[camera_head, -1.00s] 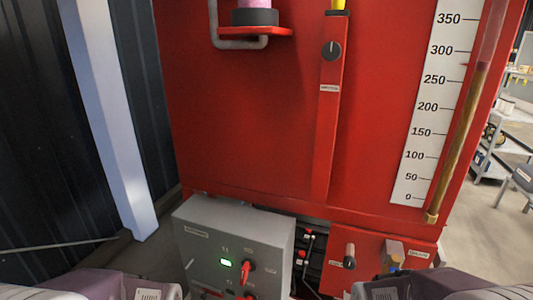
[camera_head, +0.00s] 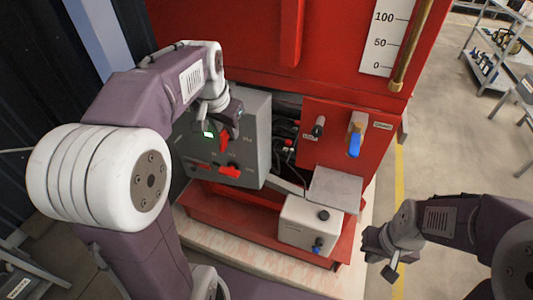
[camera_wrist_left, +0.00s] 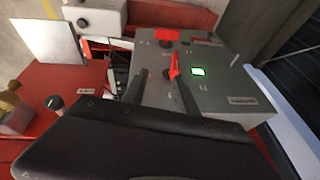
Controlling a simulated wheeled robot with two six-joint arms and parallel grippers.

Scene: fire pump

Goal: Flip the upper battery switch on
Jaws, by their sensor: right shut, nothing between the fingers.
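The grey battery box (camera_head: 257,150) has two red rotary switches and a lit green light (camera_head: 208,134) on its front. The upper battery switch (camera_head: 225,144) sits right of the light, its handle roughly upright. The lower switch (camera_head: 229,170) has its red handle lying sideways. My left gripper (camera_head: 230,122) is in front of the box's upper part. In the left wrist view, its fingers (camera_wrist_left: 160,93) are spread apart, with the upper switch (camera_wrist_left: 174,66) just beyond and between the tips; contact cannot be told. My right gripper (camera_head: 380,250) is shut and empty, at the lower right.
A red panel (camera_head: 340,150) with a dark knob and a blue-handled valve (camera_head: 355,142) stands right of the box. A white box (camera_head: 310,225) sits on the red base below. Cables fill the gap between. Open floor lies to the right.

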